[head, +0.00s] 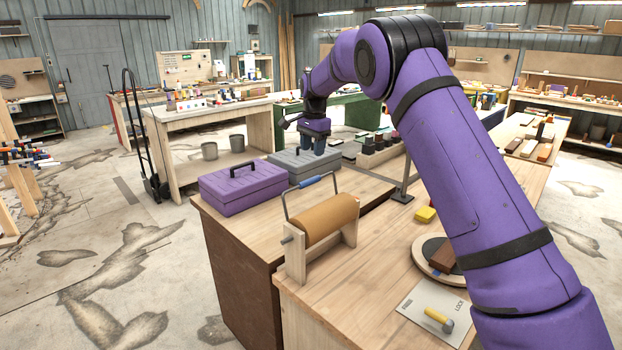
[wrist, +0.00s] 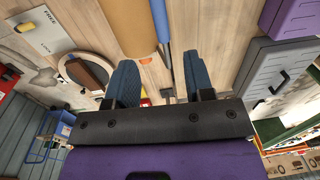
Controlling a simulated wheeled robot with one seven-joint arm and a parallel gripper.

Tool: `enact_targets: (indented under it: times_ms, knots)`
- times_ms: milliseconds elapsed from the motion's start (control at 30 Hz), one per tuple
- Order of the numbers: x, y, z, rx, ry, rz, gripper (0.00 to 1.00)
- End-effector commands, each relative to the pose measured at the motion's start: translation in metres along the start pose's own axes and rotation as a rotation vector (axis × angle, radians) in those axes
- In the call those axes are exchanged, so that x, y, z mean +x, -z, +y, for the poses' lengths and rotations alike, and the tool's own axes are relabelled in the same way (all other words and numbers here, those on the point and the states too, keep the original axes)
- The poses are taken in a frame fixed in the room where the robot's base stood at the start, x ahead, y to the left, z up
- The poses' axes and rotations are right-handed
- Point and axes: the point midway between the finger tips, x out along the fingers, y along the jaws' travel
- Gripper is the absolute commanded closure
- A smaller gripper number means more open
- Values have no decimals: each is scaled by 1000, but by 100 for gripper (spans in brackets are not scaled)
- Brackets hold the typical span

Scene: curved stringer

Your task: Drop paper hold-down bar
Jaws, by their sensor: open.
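The brown paper roll (head: 325,222) sits in a wooden stand (head: 296,262) on the workbench. Its hold-down bar is a thin metal frame with a blue grip (head: 317,181), raised above the roll. In the wrist view the roll (wrist: 128,28) is at the top, with the blue grip (wrist: 160,20) beside it. My gripper (head: 318,143) is behind and above the roll in the head view, near the grey toolbox. In the wrist view its blue fingers (wrist: 159,68) are spread apart with nothing between them but bench top beyond. The grip is apart from the fingers.
A purple toolbox (head: 242,187) and a grey toolbox (head: 304,164) stand behind the roll. Bench top around the stand is mostly clear.

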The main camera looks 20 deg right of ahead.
Motion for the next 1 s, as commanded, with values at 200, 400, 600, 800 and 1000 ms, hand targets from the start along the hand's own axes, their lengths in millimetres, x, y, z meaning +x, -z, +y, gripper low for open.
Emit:
enact_targets:
  times_ms: [200,400,600,800,1000]
  knots:
    - [20,0,0,2,-3,-1,52]
    - [56,0,0,1,-4,-1,52]
    - [87,0,0,1,-2,-1,52]
    - [104,0,0,2,-1,0,52]
    - [108,0,0,1,0,0,52]
